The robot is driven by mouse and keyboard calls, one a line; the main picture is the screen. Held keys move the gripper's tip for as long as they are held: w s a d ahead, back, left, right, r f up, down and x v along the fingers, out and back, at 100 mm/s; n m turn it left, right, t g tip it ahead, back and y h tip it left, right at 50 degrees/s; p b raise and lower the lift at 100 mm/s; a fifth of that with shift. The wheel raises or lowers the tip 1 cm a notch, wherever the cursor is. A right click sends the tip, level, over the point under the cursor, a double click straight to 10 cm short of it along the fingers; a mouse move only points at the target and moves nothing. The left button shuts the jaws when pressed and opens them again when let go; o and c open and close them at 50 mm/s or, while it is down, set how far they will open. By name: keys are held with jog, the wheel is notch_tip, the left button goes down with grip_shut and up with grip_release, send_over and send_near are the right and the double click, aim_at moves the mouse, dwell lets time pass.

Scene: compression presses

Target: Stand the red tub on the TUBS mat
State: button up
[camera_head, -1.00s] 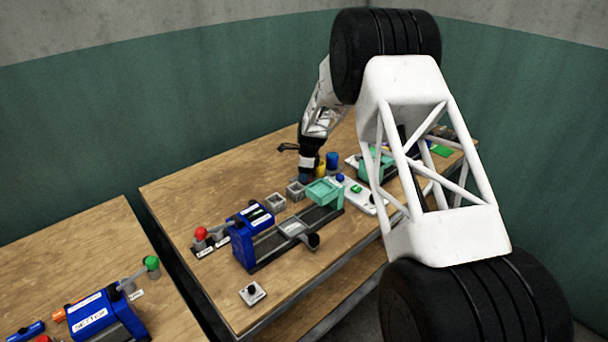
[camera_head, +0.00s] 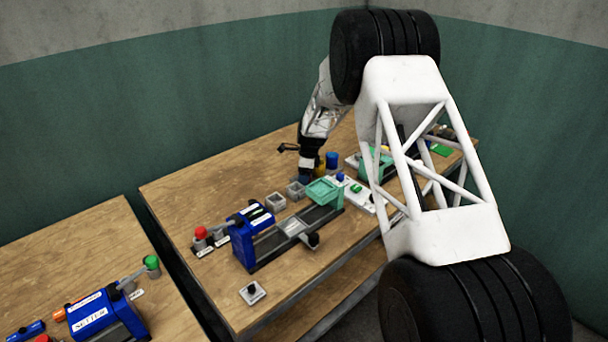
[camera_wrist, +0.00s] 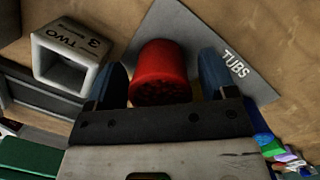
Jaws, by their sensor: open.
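The red tub (camera_wrist: 160,68) stands on the grey TUBS mat (camera_wrist: 222,38) in the wrist view. Its near end looks dark and grainy. My gripper (camera_wrist: 161,82) is open, with one blue finger on each side of the tub. Gaps show between the fingers and the tub's sides, and the mat extends beyond the tub. In the head view my gripper (camera_head: 306,178) is low over the table's far part, behind the small grey boxes. I cannot make out the tub or the mat there.
A grey square box marked TWO (camera_wrist: 68,55) stands left of the mat in the wrist view. In the head view a blue cylinder (camera_head: 333,160) stands close right of my gripper. Bare table lies to the left.

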notch_tip(320, 180, up, 12)
jog(key=d, duration=0.1)
jog(key=shift+d, duration=0.4)
dwell(0.6)
jog(key=shift+r, duration=0.1)
jog(key=s+d+r+n, duration=0.3)
jog(key=s+d+r, duration=0.2)
jog(key=s+r, duration=0.3)
jog(key=s+d+r+n+t, duration=0.1)
jog(key=s+d+r+n, duration=0.25)
jog(key=s+r, duration=0.45)
jog(key=s+d+r+n, duration=0.2)
jog(key=s+d+r, duration=0.35)
jog(key=s, duration=0.55)
jog(key=s+d+n, duration=0.3)
jog(key=s, duration=0.9)
jog(key=s+d+f+n+t+h, duration=0.1)
jog(key=s+d+n, duration=0.1)
jog(key=s, duration=1)
jog(key=s+d+f+n, duration=0.1)
jog(key=s+d+n, duration=0.2)
jog(key=s, duration=0.9)
jog(key=shift+d+f+n+t+h, duration=0.15)
jog(key=shift+d+n+t+h, duration=0.2)
jog(key=shift+n, duration=0.3)
